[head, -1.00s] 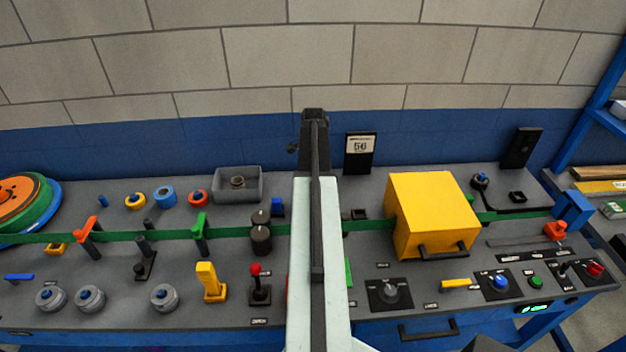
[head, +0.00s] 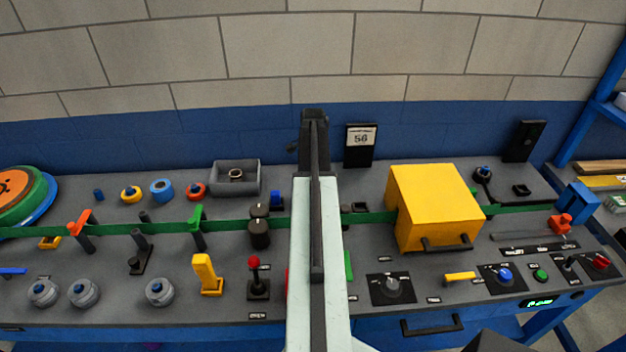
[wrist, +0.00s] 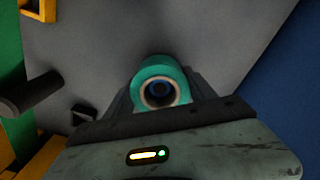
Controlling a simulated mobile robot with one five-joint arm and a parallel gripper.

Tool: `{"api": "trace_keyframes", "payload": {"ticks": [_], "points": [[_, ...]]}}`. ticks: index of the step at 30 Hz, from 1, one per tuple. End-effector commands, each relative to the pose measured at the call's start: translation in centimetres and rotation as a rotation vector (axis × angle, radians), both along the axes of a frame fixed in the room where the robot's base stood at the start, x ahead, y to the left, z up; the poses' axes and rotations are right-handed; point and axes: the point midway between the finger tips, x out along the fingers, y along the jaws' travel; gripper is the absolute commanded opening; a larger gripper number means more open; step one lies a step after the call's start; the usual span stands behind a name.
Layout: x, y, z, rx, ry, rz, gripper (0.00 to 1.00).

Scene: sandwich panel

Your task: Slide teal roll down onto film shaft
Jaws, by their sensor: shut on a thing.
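The teal roll (wrist: 141,75) is in the wrist view, held between the jaws of my gripper (wrist: 160,92), its open end facing the camera. Inside its pale core a dark blue round shape shows; I cannot tell whether this is the film shaft's tip or how far the roll is along it. In the head view my arm stands upright in the middle and hides the roll and the jaws. I cannot tell for certain which post there is the film shaft.
A green strip (head: 365,218) runs along the panel through a yellow box (head: 436,205). Rolls in yellow (head: 126,194), blue (head: 157,186) and red (head: 191,190) stand at the back left beside a grey bin (head: 257,177). A dark rod (wrist: 28,93) is left of my gripper in the wrist view.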

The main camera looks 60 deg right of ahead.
Motion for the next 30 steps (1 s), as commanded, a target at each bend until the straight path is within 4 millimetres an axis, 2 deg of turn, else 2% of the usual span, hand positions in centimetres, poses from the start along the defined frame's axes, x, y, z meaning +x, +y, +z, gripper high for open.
{"api": "trace_keyframes", "payload": {"ticks": [4,11,12,15,30], "points": [[0.02,0.02,-1.12,0.0,0.0,0.0,0.19],[0.03,0.02,-1.06,0.0,0.0,0.001,0.19],[0.04,0.03,-1.05,0.0,0.0,0.001,0.67],[0.04,0.03,-1.05,0.0,0.0,0.001,0.89],[0.05,0.03,-1.06,0.0,0.0,0.001,0.89]]}}
